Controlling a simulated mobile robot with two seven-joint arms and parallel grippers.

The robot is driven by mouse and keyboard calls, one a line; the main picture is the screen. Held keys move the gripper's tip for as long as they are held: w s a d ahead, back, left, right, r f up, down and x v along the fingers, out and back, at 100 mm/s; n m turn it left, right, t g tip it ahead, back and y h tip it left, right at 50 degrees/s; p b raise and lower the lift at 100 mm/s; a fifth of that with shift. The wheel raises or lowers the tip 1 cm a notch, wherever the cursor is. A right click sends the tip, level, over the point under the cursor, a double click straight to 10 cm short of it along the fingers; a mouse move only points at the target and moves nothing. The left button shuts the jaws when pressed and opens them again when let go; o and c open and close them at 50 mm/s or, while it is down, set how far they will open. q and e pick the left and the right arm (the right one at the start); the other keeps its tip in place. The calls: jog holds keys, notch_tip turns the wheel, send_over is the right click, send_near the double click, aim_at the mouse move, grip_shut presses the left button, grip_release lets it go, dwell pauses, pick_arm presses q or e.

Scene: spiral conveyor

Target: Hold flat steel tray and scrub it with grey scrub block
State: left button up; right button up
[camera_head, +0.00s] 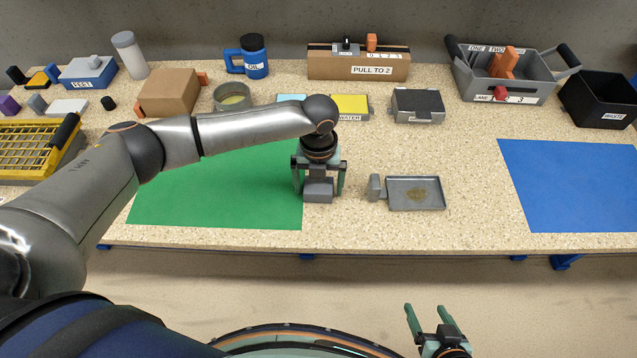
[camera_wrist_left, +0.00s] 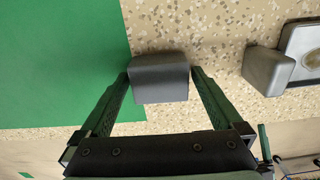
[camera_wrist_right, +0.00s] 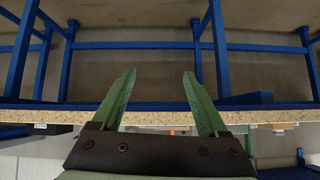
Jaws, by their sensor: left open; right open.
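The flat steel tray (camera_head: 436,204) lies on the counter right of the green mat, with a brown patch on its surface and a grey block-like handle (camera_head: 376,187) at its left end. Part of the tray (camera_wrist_left: 292,45) and its handle (camera_wrist_left: 268,70) show at the right of the left wrist view. The grey scrub block (camera_head: 318,192) sits at the right edge of the green mat. My left gripper (camera_head: 319,188) is open, pointing down, with a finger on either side of the block (camera_wrist_left: 158,80). Contact cannot be told. My right gripper (camera_head: 425,310) is open and empty in front of the counter.
A green mat (camera_head: 210,200) lies left and a blue mat (camera_head: 580,185) right. Counter around the tray is clear.

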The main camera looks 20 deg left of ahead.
aim_at(320, 182)
pick_arm(q)
jog(key=shift+f+b, duration=0.2)
jog(key=shift+b, duration=0.5)
jog(key=r, duration=0.2)
jog(key=r+p, duration=0.1)
jog(key=r, duration=0.3)
jog(key=shift+w+r, duration=0.35)
notch_tip(320, 182, up, 6)
jog(key=shift+r+p, duration=0.15)
jog(key=shift+p, duration=0.3)
pick_arm(e)
jog(key=shift+d, duration=0.1)
pick_arm(q)
jog(key=shift+s, duration=0.1)
pick_arm(e)
jog(key=shift+s, duration=0.15)
